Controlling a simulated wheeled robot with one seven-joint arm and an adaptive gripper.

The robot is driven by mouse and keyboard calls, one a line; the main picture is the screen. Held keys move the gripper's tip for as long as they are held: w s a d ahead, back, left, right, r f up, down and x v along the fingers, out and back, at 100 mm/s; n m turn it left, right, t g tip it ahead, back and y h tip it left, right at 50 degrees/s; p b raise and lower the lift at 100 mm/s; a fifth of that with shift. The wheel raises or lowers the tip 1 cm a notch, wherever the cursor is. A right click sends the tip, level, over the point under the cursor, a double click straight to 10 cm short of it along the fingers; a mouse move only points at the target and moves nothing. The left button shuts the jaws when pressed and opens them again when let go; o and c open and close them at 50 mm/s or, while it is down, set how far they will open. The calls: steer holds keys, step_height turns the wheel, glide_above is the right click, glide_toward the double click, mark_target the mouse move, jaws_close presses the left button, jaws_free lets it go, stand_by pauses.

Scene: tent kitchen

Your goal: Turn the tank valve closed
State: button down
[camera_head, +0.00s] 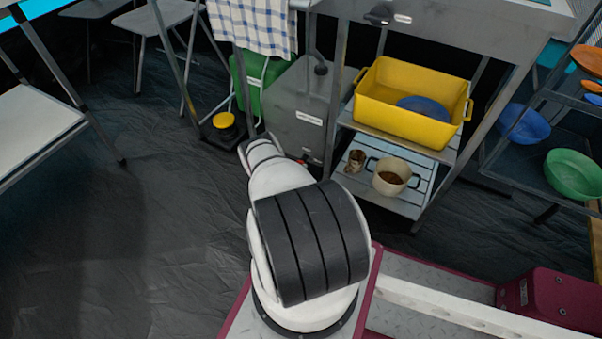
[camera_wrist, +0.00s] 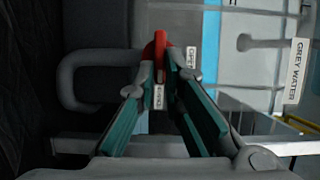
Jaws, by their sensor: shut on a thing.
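In the wrist view my gripper (camera_wrist: 160,72) has its teal-padded fingers closed together at the tips around a red valve handle (camera_wrist: 160,42). The handle stands roughly upright in the picture between the fingertips. Small white labels sit beside and below it; their text is hard to read. The grey tank (camera_head: 290,105) stands on the floor in the head view, with a small red spot (camera_head: 306,152) low on its front. My gripper is hidden behind my arm in the head view.
A grey tube loop (camera_wrist: 72,82) is left of the handle, and a label reading GREY WATER (camera_wrist: 297,70) is at right. A rack with a yellow tub (camera_head: 385,113) and a pot (camera_head: 394,174) stands right of the tank. A green can (camera_head: 247,80) is behind it. Dark floor is open at left.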

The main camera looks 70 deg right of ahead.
steer(key=shift+a+f, duration=0.1)
steer(key=shift+f, duration=0.05)
steer(key=shift+w, duration=0.1)
stand_by(0.3)
steer(key=c, duration=1.7)
jaws_free()
step_height(320, 180, up, 10)
